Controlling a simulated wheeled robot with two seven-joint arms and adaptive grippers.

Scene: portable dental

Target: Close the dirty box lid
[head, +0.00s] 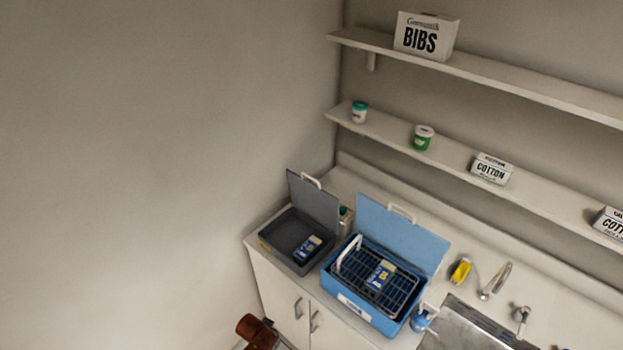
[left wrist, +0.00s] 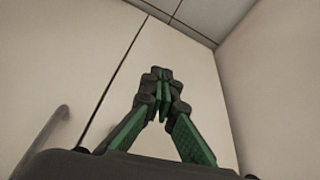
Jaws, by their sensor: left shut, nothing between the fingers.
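Two lidded boxes stand side by side on the counter in the head view; their labels are too small to read, so I cannot tell which is the dirty box. The grey box (head: 273,243) is at the left, with its grey lid (head: 314,203) raised at the back and a small blue packet (head: 307,247) inside. The blue box (head: 345,303) is to its right, with its blue lid (head: 400,232) raised, holding a wire rack (head: 350,262) and a packet (head: 381,275). My left gripper (left wrist: 161,76) is shut and empty before pale panels. My right gripper is not in view.
A yellow item (head: 460,270), a blue bottle (head: 421,320), a tap (head: 496,281) and a metal sink (head: 468,326) are right of the boxes. Shelves (head: 480,77) hang above. White cabinet doors (head: 279,298) with handles are below the counter. A wall closes the left side.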

